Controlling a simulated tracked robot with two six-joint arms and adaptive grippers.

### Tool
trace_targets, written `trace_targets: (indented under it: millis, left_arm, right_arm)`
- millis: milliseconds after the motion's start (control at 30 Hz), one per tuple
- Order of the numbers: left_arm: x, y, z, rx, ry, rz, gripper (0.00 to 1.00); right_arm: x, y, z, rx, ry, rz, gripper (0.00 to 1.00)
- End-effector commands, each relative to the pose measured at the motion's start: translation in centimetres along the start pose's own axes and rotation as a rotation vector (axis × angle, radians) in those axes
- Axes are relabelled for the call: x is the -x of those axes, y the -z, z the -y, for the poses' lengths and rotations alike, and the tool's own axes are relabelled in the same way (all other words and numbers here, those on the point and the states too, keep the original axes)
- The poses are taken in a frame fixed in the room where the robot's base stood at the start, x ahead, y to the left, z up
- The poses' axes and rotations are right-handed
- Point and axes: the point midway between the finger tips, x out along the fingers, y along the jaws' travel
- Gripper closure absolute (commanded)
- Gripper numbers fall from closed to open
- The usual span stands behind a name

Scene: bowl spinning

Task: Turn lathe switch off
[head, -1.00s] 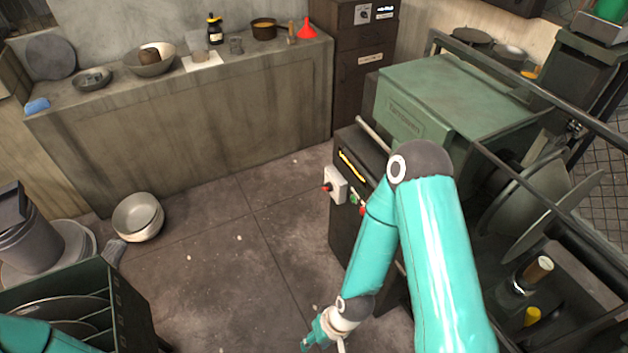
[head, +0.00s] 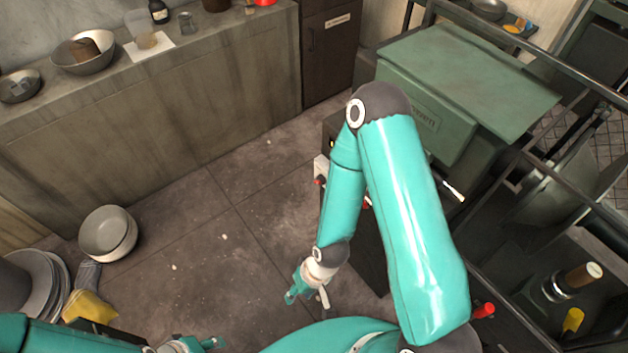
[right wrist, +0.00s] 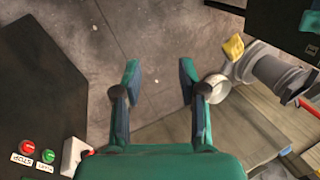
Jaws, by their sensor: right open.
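The lathe (head: 430,110) is a large green-covered machine at the upper right of the head view. A pale switch box (head: 320,168) with a red part sits on its dark front cabinet, partly hidden by my right arm. The box also shows at lower left in the right wrist view (right wrist: 75,153), beside a red STOP button (right wrist: 27,147) and a green button (right wrist: 48,156). My right gripper (head: 293,293) is open and empty, below and apart from the box. Its spread fingers show in the wrist view (right wrist: 159,70). My left gripper (head: 207,344) is only partly visible at the bottom edge.
A counter (head: 180,110) with bowls runs along the back left. A pale bowl (head: 108,232) stands on the floor, near stacked plates (head: 45,280) and a yellow cloth (head: 92,306). Dark rails border the lathe. Floor (head: 220,235) between counter and lathe is mostly clear.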

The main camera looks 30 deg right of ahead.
Motion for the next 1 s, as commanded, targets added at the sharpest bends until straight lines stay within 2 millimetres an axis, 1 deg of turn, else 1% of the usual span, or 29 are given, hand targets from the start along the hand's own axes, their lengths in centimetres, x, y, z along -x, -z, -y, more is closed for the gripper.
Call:
trace_targets:
  millis: [133,267,300,367,433,467,567,600,667,700,767,800,867,900,967,1000]
  left_arm:
    - [0.0,0.0,0.0,0.0,0.0,0.0,0.6]
    - [-0.4,0.0,0.2,0.0,0.0,0.0,0.6]
    - [-0.8,0.0,0.3,0.0,0.0,0.0,0.6]
    - [-1.8,0.0,0.6,0.0,0.0,0.0,0.6]
    - [-3.3,0.0,1.2,0.0,0.0,0.0,0.6]
    - [-4.2,0.0,1.5,0.0,0.0,0.0,0.6]
    - [-7.5,0.0,2.7,0.0,0.0,0.0,0.6]
    - [-9.0,0.0,3.3,0.0,0.0,0.0,0.6]
    - [-11.4,0.1,4.1,0.0,0.0,0.0,0.6]
    - [-13.0,0.1,4.7,0.0,0.0,0.0,0.6]
    - [-15.3,0.1,5.5,0.0,0.0,0.001,0.6]
    - [-16.8,0.1,6.1,0.0,0.0,0.001,0.6]
    - [-19.1,0.1,6.9,0.0,0.0,0.0,0.6]
    - [-20.6,0.1,7.4,0.0,0.0,0.0,0.6]
    - [-22.8,0.1,8.2,0.0,0.0,0.0,0.6]
    - [-24.4,0.1,8.8,0.0,0.0,0.0,0.6]
  right_arm:
    - [0.0,0.0,0.0,0.0,0.0,0.0,0.58]
    - [-0.5,0.1,0.0,0.004,0.003,0.004,0.37]
    - [-1.0,0.2,0.0,0.009,0.006,0.01,0.31]
    - [-2.1,0.3,0.0,0.023,0.014,0.026,0.31]
    - [-4.2,0.5,0.3,0.045,0.023,0.056,0.31]
    - [-5.3,0.7,0.3,0.059,0.026,0.073,0.31]
    - [-9.3,1.3,-0.3,0.121,0.02,0.144,0.31]
    - [-11.1,1.7,-0.8,0.151,0.006,0.176,0.31]
    - [-13.7,2.4,-1.8,0.199,-0.03,0.223,0.31]
    - [-15.4,3.0,-2.7,0.231,-0.066,0.253,0.31]
    - [-17.8,4.2,-4.3,0.279,-0.136,0.29,0.31]
    - [-19.2,5.2,-5.5,0.306,-0.193,0.308,0.31]
    - [-21.1,7.0,-7.5,0.343,-0.29,0.323,0.31]
    - [-22.2,8.5,-8.7,0.365,-0.363,0.326,0.31]
    - [-23.6,10.9,-10.7,0.389,-0.48,0.314,0.31]
    - [-24.4,12.7,-11.9,0.4,-0.565,0.298,0.31]
